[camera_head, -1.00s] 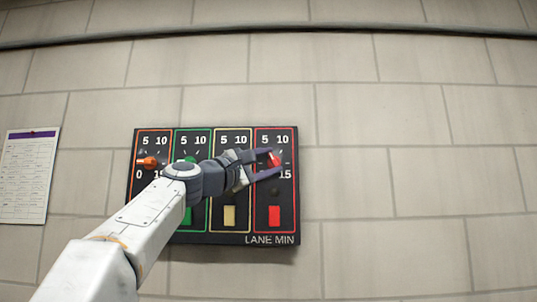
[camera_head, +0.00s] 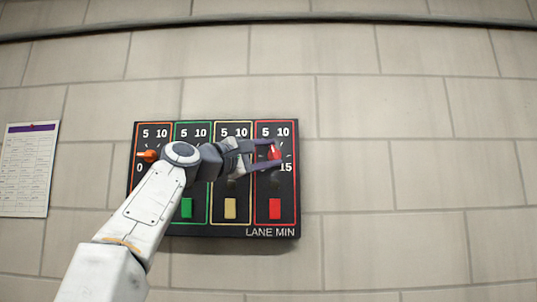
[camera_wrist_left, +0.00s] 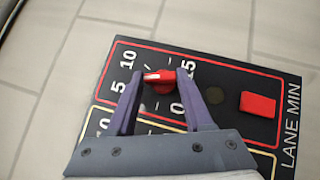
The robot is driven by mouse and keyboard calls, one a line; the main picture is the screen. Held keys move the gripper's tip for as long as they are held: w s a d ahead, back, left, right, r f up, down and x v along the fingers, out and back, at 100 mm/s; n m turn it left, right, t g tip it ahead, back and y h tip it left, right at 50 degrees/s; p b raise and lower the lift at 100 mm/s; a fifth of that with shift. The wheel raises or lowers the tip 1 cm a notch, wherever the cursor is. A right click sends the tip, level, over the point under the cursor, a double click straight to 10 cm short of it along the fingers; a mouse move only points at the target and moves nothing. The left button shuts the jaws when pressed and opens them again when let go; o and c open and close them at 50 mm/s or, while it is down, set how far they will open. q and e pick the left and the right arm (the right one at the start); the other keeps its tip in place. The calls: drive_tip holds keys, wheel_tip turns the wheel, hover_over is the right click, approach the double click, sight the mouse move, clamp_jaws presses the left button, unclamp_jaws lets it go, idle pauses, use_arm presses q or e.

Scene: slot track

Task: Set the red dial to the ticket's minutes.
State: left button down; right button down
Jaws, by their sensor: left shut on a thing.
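The red dial (camera_head: 274,152) is at the top of the red-outlined right-hand column of the black panel (camera_head: 245,228). My left gripper (camera_head: 279,155) is shut on it, with one finger on each side. The wrist view shows the fingers (camera_wrist_left: 161,84) around the red knob (camera_wrist_left: 160,78). The knob's white mark points toward the gap between the printed 5 and 10; the fingers partly hide its surroundings. A paper sheet (camera_head: 28,170) with a purple top band hangs on the wall at the left. Its print is too small to read. My right gripper is not in view.
An orange dial (camera_head: 148,156) shows in the left column; my arm hides most of the green and yellow dial areas. Below are a green block (camera_head: 186,208), a yellow block (camera_head: 230,208) and a red block (camera_head: 275,208). The wall right of the panel is bare.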

use_arm(q)
drive_tip(key=shift+c, duration=1.5)
unclamp_jaws()
drive_tip(key=shift+d, duration=0.1)
drive_tip(key=shift+s+a+f+b, duration=0.2)
drive_tip(key=shift+s+a+b, duration=0.05)
drive_tip(key=shift+b, duration=0.1)
drive_tip(key=b+v, duration=0.6)
drive_tip(key=v, duration=0.3)
drive_tip(key=shift+s+a, duration=0.3)
